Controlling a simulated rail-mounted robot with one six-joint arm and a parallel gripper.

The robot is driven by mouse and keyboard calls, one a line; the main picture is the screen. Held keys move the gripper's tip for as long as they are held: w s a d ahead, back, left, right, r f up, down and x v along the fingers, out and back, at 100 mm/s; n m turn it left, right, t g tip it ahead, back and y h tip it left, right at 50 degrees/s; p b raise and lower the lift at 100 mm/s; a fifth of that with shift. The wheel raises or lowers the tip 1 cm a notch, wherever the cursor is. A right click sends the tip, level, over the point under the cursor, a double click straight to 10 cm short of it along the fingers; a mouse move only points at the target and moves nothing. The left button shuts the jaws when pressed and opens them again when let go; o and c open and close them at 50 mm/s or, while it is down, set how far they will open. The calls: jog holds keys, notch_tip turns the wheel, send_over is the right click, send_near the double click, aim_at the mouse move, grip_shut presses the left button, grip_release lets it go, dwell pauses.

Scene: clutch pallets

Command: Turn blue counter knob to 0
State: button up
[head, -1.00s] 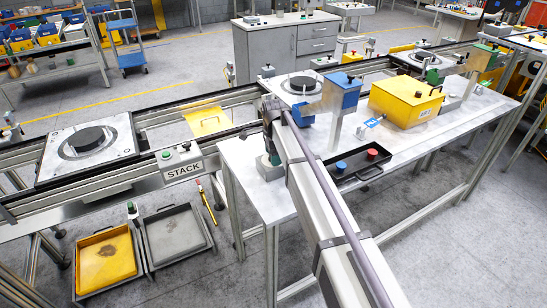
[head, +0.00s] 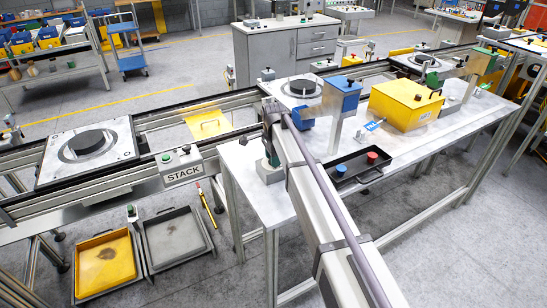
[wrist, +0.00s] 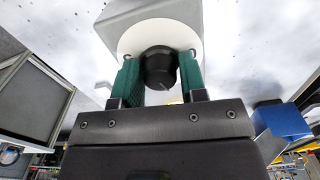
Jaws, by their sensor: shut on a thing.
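My gripper (wrist: 158,82) has two green fingers, shut on the black knob (wrist: 158,66) from both sides. The knob stands on a white round dial (wrist: 128,40) on top of a grey box (wrist: 125,13). A small light mark shows on the knob's lower side; no number on the dial is readable. In the head view, my gripper (head: 268,160) points down onto the pale box (head: 268,175) at the table's left end, and the knob is hidden. The blue counter housing (head: 341,97) stands to the right, with a dark knob on top, apart from my gripper.
A small blue bin (head: 305,123) sits close to the right of my gripper; it also shows in the wrist view (wrist: 285,121). A black tray (head: 360,172) with blue and red knobs lies on the table. A yellow box (head: 400,108) stands farther right.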

jog(key=n, duration=1.4)
jog(key=shift+n, duration=0.3)
dwell(0.4)
jog(key=o, duration=0.9)
notch_tip(320, 180, up, 11)
jog(key=p, duration=1.1)
jog(key=shift+f, duration=0.1)
